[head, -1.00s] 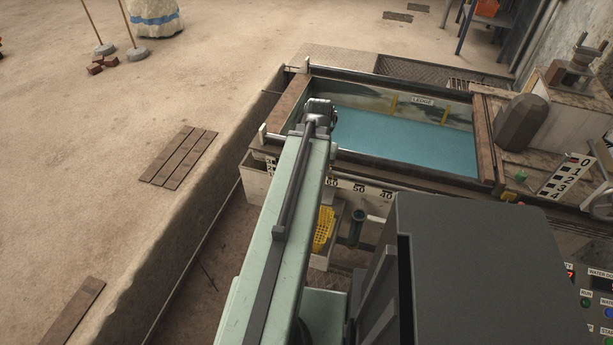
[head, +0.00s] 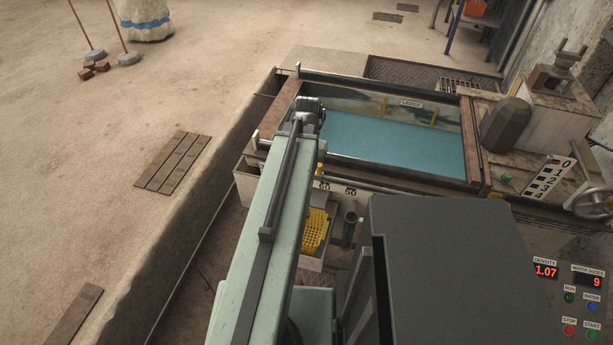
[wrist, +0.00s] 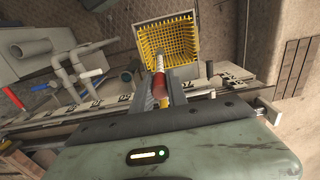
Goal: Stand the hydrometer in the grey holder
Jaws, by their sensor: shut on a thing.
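In the wrist view my gripper (wrist: 160,92) is shut on a slim rod with a red and pale banded part, which I take as the hydrometer (wrist: 158,78). The hydrometer points away from my gripper toward a yellow mesh basket (wrist: 180,22), overlapping it in the picture; I cannot tell its height above it. A dark grey-green upright tube (wrist: 126,77), possibly the grey holder, stands left of the hydrometer, apart from it. In the head view this tube (head: 351,222) stands right of the yellow basket (head: 314,230).
A water-filled tank (head: 400,145) with brown wooden end rails lies beyond my arm. Grey pipes (wrist: 78,62) with red and blue handles are left of the tube. A control panel (head: 568,300) reads density 1.07. Open floor lies at left.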

